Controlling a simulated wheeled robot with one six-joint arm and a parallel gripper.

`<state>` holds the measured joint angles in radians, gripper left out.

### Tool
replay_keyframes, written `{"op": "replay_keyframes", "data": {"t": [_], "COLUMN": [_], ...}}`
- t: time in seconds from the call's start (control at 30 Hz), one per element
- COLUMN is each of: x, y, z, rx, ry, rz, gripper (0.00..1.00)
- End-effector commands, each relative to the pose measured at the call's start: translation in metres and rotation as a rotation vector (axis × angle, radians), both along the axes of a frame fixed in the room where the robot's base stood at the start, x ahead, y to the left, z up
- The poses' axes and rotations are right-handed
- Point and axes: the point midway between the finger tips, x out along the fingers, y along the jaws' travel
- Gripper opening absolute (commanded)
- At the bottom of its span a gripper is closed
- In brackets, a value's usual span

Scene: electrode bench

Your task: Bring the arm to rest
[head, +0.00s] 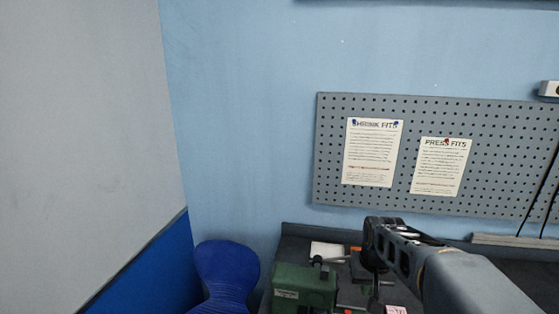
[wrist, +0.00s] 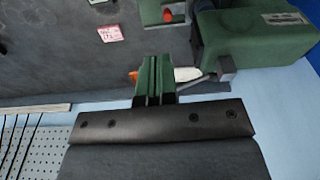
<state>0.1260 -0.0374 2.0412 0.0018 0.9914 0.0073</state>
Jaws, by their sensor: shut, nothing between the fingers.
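My arm reaches in from the lower right of the head view. My gripper (head: 374,268) hangs at its end over the dark bench (head: 290,245), in front of the things on it. In the wrist view my gripper (wrist: 155,62) shows its two fingers close together, shut with nothing held. The fingertips overlap other things behind them in both views, so their height above the bench is hard to tell.
A green machine (head: 305,285) stands left of my gripper; it also shows in the wrist view (wrist: 255,45). A pink label (wrist: 110,33) lies on the bench. A blue chair (head: 227,275) stands at left. A pegboard (head: 335,110) with two sheets hangs behind.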

Motion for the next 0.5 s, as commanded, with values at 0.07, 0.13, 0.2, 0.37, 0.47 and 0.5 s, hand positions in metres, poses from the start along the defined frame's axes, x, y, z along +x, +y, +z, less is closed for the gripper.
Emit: {"op": "replay_keyframes", "data": {"t": [0.07,0.13,0.2,0.37,0.47,0.5], "x": [-0.035,-0.061,-0.083,-0.117,-0.126,-0.127], "y": [0.013,0.021,0.028,0.038,0.042,0.043], "z": [-0.004,-0.007,-0.011,-0.014,-0.01,-0.007], "rx": [-0.005,-0.008,-0.01,-0.013,-0.015,-0.016], "ry": [-0.046,-0.079,-0.111,-0.174,-0.216,-0.232], "rz": [0.023,0.041,0.057,0.088,0.103,0.107], "gripper": [0.0,0.0,0.0,0.0,0.0,0.0]}}
